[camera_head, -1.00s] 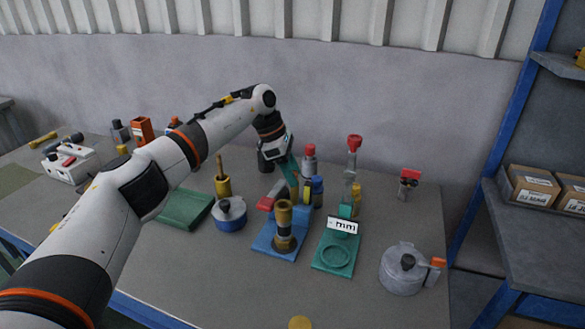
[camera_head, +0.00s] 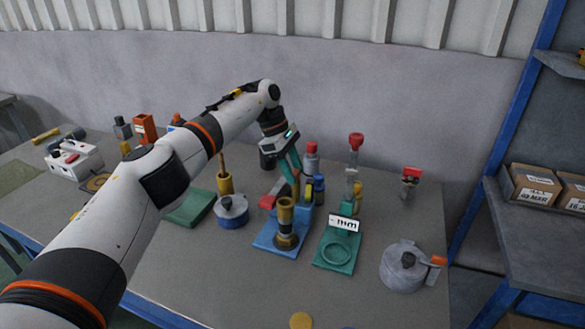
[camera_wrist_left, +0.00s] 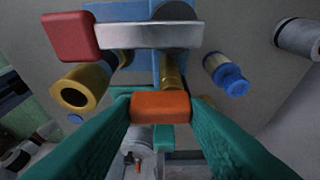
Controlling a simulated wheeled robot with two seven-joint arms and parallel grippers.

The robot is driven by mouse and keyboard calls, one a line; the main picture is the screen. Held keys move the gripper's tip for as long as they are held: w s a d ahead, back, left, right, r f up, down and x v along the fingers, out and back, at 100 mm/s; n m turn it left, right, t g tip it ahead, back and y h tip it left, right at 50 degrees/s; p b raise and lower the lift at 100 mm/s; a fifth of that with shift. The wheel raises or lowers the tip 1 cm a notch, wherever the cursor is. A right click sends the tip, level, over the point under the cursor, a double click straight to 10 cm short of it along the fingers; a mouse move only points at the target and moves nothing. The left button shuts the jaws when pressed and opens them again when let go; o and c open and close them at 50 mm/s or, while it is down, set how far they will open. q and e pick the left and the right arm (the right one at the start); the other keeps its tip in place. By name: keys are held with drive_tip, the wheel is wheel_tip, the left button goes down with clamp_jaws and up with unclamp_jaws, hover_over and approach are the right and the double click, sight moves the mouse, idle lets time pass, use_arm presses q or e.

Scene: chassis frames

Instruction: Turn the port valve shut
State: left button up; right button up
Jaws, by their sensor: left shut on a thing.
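A fitting on a blue base plate (camera_head: 268,243), with an upright brass cylinder (camera_head: 285,222), stands mid-bench. I cannot tell for certain that it is the port valve. My left gripper (camera_head: 296,175) reaches down behind it with teal fingers. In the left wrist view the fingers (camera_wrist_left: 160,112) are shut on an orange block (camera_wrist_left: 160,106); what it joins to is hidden. A silver bar (camera_wrist_left: 150,36) with a red end block (camera_wrist_left: 70,37) lies beyond the fingers. The red piece also shows left of the gripper in the head view (camera_head: 267,201). My right gripper is not in view.
A green plate (camera_head: 334,257) with a ring, white label and red-topped post stands close on the right. A blue pot (camera_head: 232,212) stands left, a grey pot (camera_head: 402,267) right. Several bottles crowd around the gripper. The front bench is mostly clear.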

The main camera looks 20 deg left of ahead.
use_arm(q)
drive_tip(key=o, duration=1)
drive_tip(key=shift+a+r, duration=0.25)
drive_tip(key=shift+r, duration=0.3)
drive_tip(key=shift+p+v, duration=0.55)
drive_tip(key=shift+v, duration=4.9)
drive_tip(key=shift+d, duration=0.1)
